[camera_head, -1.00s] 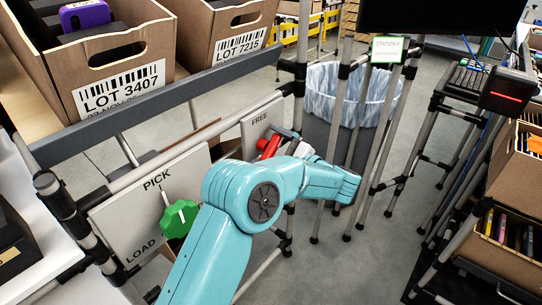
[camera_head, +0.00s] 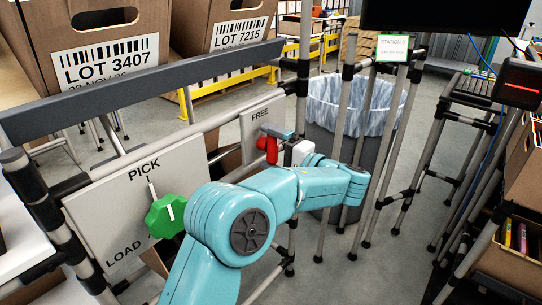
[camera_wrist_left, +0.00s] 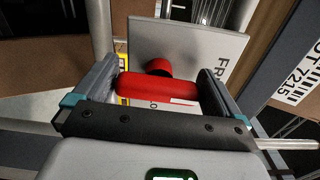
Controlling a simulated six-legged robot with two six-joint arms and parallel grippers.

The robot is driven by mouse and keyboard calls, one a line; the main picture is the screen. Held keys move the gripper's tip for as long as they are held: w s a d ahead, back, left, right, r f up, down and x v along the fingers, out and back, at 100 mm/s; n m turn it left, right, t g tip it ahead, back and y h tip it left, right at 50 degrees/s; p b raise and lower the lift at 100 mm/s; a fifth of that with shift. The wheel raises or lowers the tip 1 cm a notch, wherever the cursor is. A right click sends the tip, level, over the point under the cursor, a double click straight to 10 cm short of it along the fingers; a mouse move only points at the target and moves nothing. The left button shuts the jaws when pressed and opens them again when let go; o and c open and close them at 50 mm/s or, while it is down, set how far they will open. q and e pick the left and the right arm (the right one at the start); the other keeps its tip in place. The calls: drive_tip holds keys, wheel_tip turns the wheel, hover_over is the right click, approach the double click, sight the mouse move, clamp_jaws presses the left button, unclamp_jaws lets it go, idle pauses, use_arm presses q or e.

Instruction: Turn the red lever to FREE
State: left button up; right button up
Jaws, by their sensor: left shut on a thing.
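The red lever (camera_head: 268,148) is mounted on a light panel (camera_head: 256,115) marked FREE at its top. My left gripper (camera_head: 276,137) is at the lever, with its arm reaching in from below. In the left wrist view the red lever (camera_wrist_left: 158,88) lies crosswise between the two fingers of my left gripper (camera_wrist_left: 157,85), one finger at each end, and it is shut on the lever. The word FREE (camera_wrist_left: 224,72) shows sideways beyond the right finger. The panel's lower marking is mostly hidden. My right gripper is not in view.
A green knob (camera_head: 165,215) sits on a neighbouring panel (camera_head: 110,215) marked PICK and LOAD. A grey rail (camera_head: 150,92) runs above, before cartons (camera_head: 110,50). Pipe posts (camera_head: 345,130) and a lined bin (camera_head: 360,100) stand right of the lever. Open floor lies beyond.

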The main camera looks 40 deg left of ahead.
use_arm(q)
drive_tip(key=shift+n, duration=0.4)
drive_tip(key=o, duration=0.6)
drive_tip(key=shift+d, duration=0.15)
drive_tip(key=s+d+p, duration=0.1)
drive_tip(key=d+p, duration=1.4)
drive_tip(key=d, duration=0.1)
drive_tip(key=shift+s+p, duration=0.15)
drive_tip(key=shift+p, duration=0.2)
drive_tip(key=shift+f, duration=0.1)
